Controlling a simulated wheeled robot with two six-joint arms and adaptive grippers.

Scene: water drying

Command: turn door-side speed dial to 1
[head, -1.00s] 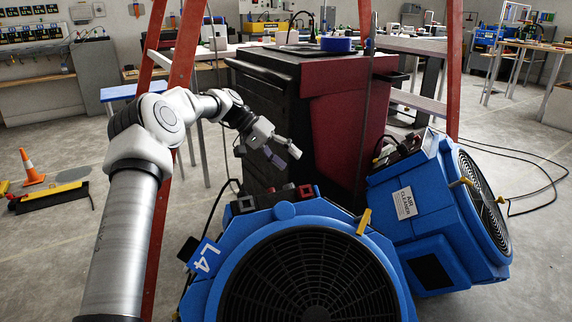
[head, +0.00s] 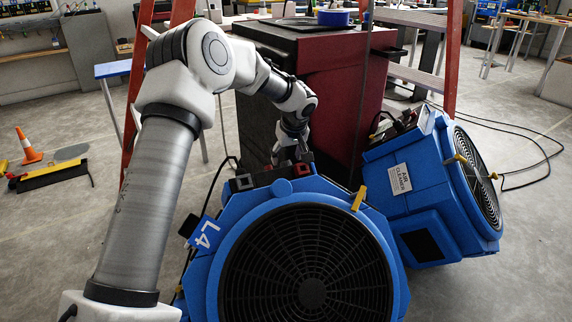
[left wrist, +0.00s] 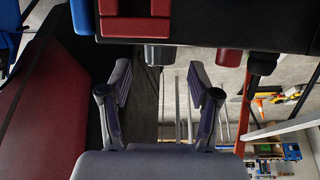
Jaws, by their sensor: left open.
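A blue round air mover marked L4 (head: 232,222) stands in front, its black grille facing me. Its dark control panel with red-framed parts (head: 245,182) is on top at the back. My left gripper (head: 290,154) points down just behind this panel, partly hidden by my arm. In the left wrist view my left gripper (left wrist: 162,78) is open and empty. A dark knob-like part (left wrist: 158,55) hangs from the panel edge near the gap between the fingers, apart from them. A red part (left wrist: 228,58) sits to its right. I cannot read any dial marking.
A second blue unit labelled as an air cleaner (head: 400,178) leans close on the right. A black and red cabinet (head: 345,85) stands just behind the gripper. Red ladder legs (head: 135,115) rise beside my arm. Cables lie on the floor at right.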

